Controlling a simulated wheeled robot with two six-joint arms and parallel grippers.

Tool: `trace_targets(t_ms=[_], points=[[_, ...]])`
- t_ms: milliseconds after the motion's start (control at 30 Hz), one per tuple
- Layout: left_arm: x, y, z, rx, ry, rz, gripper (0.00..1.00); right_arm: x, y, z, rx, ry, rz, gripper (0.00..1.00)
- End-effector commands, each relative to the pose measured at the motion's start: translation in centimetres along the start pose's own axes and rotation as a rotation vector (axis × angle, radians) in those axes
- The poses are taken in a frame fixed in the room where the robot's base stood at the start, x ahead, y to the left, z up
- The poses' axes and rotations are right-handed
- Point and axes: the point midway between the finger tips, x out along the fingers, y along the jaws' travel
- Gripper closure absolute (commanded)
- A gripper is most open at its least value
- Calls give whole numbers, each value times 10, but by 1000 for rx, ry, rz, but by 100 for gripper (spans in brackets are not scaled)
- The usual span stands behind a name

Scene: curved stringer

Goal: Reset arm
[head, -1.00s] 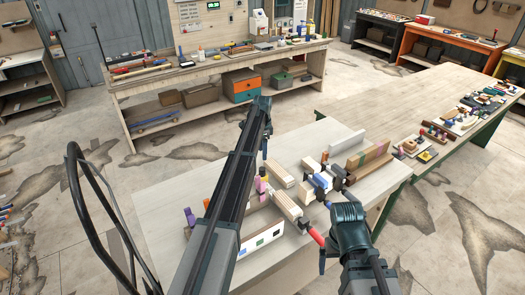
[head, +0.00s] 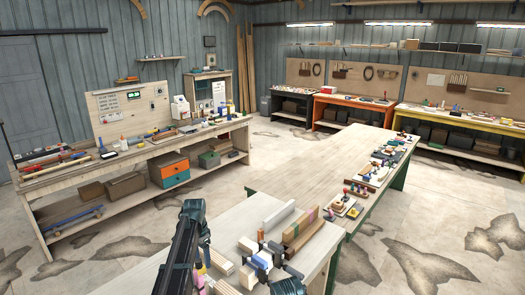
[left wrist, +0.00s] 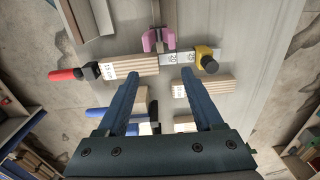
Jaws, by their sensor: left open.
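My left arm (head: 180,252) rises from the bottom of the head view, over the near table's left part. Its gripper (left wrist: 160,72) is open in the left wrist view, with nothing between its two blue fingers. Beyond the fingertips lie a layered wood strip (left wrist: 130,66), a pink clamp piece (left wrist: 152,40) and a yellow clamp piece (left wrist: 205,55). Another layered strip (left wrist: 212,88) lies beside the right finger. My right arm (head: 288,286) shows only as a dark joint at the bottom edge; I cannot make out its fingers among the nearby parts.
The near table (head: 228,222) holds wood blocks (head: 302,228) and a pale bar (head: 278,216). A long bare worktop (head: 315,165) joins behind it, with small tools along its right edge. A cluttered bench (head: 150,150) stands at the left.

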Motion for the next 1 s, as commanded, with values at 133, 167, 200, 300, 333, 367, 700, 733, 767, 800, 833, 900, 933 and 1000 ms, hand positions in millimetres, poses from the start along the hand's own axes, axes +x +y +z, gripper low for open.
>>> trace_targets(t_ms=[133, 167, 200, 300, 333, 367, 700, 733, 767, 800, 833, 900, 933, 1000], points=[[-3, 104, 65, -240, 15, -10, 32, 0, 0, 0, 0, 0, 0, 6], [-3, 117, 73, -283, 18, -11, 32, 0, 0, 0, 0, 0, 0, 6], [-4, 134, 84, -336, 22, -13, 32, 0, 0, 0, 0, 0, 0, 6], [-5, 170, 110, -458, 31, -14, 32, 0, 0, 0, 0, 0, 0, 6], [-5, 180, 117, -490, 33, -14, 32, 0, 0, 0, 0, 0, 0, 6], [-5, 190, 124, -522, 36, -14, 32, 0, 0, 0, 0, 0, 0, 6], [42, 256, 141, -600, 16, -22, 32, 48, -4, -3, -2, 1, 1, 6], [48, 260, 140, -588, 11, -24, 32, 54, -5, -3, -2, 1, 1, 6], [55, 265, 139, -574, 4, -26, 32, 61, -6, -4, -3, 1, 1, 6], [64, 272, 138, -555, -4, -28, 32, 70, -6, -4, -3, 1, 1, 6], [72, 278, 137, -541, -10, -30, 32, 78, -7, -5, -4, 1, 1, 6], [90, 292, 134, -504, -24, -36, 32, 97, -9, -6, -5, 1, 2, 6], [99, 298, 134, -487, -32, -39, 32, 105, -10, -7, -5, 1, 2, 6], [117, 312, 132, -449, -47, -47, 32, 124, -11, -8, -6, 2, 2, 6]])
